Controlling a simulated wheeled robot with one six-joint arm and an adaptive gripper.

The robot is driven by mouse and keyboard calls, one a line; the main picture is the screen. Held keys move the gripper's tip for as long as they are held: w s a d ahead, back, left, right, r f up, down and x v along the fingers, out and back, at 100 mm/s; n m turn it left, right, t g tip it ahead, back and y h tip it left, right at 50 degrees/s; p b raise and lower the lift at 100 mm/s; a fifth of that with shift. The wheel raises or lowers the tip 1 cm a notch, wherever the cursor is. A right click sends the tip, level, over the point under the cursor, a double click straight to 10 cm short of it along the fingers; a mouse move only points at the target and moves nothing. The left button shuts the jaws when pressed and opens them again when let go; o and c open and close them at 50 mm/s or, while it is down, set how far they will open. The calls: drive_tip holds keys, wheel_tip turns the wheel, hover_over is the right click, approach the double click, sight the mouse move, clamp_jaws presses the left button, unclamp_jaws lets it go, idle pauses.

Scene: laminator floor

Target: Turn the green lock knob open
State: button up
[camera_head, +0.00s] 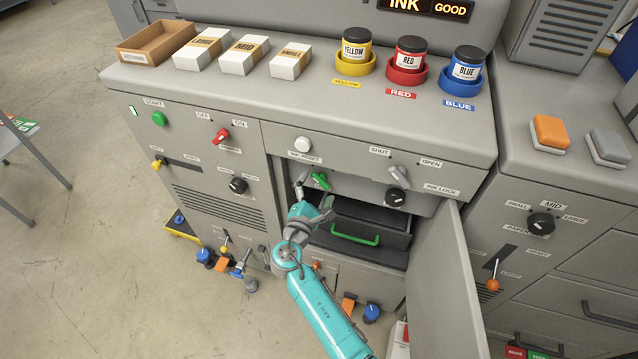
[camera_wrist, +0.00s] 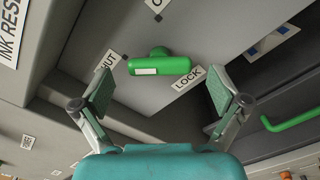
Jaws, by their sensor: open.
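The green lock knob (camera_head: 320,180) is on the grey front panel, above the open compartment. In the wrist view the knob (camera_wrist: 160,66) is a green bar with a white stripe on its left half, and that end points towards the SHUT label (camera_wrist: 108,65). The LOCK label (camera_wrist: 188,78) is at its lower right, and a partly cut-off label beginning with O (camera_wrist: 156,4) is above. My gripper (camera_head: 314,194) is open, just in front of the knob. In the wrist view its fingers (camera_wrist: 160,90) stand apart on either side of the knob, with no contact visible.
A grey lever (camera_head: 399,173) and a black knob (camera_head: 396,196) are to the right. Below is an open compartment with a green-handled drawer (camera_head: 355,236). An open door (camera_head: 440,285) stands out on the right. A white button (camera_head: 302,144) is above left.

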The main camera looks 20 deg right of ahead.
drive_tip(key=shift+x, duration=0.9)
drive_tip(key=shift+s, duration=0.1)
drive_tip(key=c, duration=1.2)
drive_tip(key=shift+o, duration=0.2)
